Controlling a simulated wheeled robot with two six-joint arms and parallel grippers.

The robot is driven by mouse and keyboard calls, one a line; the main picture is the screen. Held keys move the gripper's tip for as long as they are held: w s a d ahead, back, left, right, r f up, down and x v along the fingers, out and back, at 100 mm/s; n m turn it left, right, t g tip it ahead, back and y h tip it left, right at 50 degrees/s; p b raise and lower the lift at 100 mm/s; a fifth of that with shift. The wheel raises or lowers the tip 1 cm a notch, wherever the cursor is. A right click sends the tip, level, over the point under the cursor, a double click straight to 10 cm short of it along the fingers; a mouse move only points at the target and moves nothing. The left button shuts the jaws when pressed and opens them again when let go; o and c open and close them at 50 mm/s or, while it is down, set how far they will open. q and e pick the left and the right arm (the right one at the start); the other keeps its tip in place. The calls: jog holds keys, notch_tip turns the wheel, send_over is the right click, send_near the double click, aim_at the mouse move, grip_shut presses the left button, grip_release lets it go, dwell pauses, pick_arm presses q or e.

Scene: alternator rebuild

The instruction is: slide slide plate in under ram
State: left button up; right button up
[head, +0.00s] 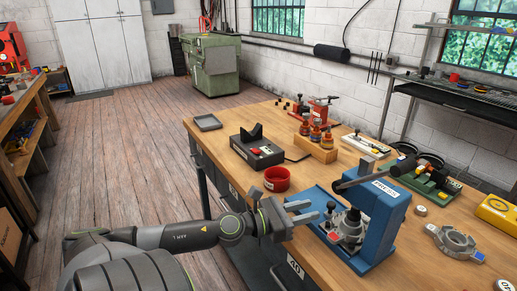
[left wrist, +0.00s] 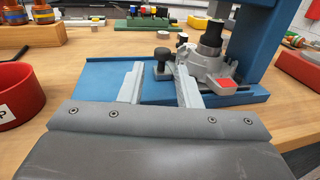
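The blue press (head: 385,215) stands at the right front of the table, its blue base running out to the left. On the base sits a grey metal housing (head: 347,233) with a dark cylinder upright on top; it also shows in the left wrist view (left wrist: 207,70). A dark knob (left wrist: 163,62) stands at its near left side. I cannot clearly tell the slide plate from the housing on it, nor the ram from the dark cylinder. My left gripper (head: 306,211) is open, fingers pointing at the knob, which shows beyond the finger gap. My right gripper is out of view.
A red cup (head: 277,179) stands left of the press base, close to my left gripper. A black fixture (head: 257,151), a wooden bottle rack (head: 316,148) and a grey tray (head: 208,122) are farther back. A grey metal bracket (head: 454,241) lies right of the press.

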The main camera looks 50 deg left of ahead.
pick_arm(q)
jog(key=shift+s+d+f+b, duration=0.25)
jog(key=shift+s+b, duration=0.2)
jog(key=shift+b, duration=0.55)
jog(key=shift+s+a, duration=0.25)
jog(key=shift+s+a+b, duration=0.35)
jog(key=shift+s+b, duration=0.1)
jog(key=shift+b, duration=0.05)
jog(key=shift+s+b, duration=0.45)
jog(key=shift+s+d+r, duration=0.1)
jog(key=shift+s+d, duration=0.05)
jog(key=shift+s, duration=0.05)
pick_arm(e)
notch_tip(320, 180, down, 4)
pick_arm(q)
jog(key=shift+s+r+p, duration=0.3)
jog(key=shift+r+p, duration=0.05)
jog(key=shift+p, duration=0.15)
jog(key=shift+s+a+p, duration=0.3)
jog(key=shift+s+p, duration=0.05)
jog(key=shift+p, duration=0.05)
jog(key=p+v, duration=0.3)
jog(key=v, duration=0.4)
jog(key=shift+f, duration=0.2)
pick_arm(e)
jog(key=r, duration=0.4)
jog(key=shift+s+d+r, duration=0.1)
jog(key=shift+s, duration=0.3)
pick_arm(q)
jog(key=shift+s, duration=0.15)
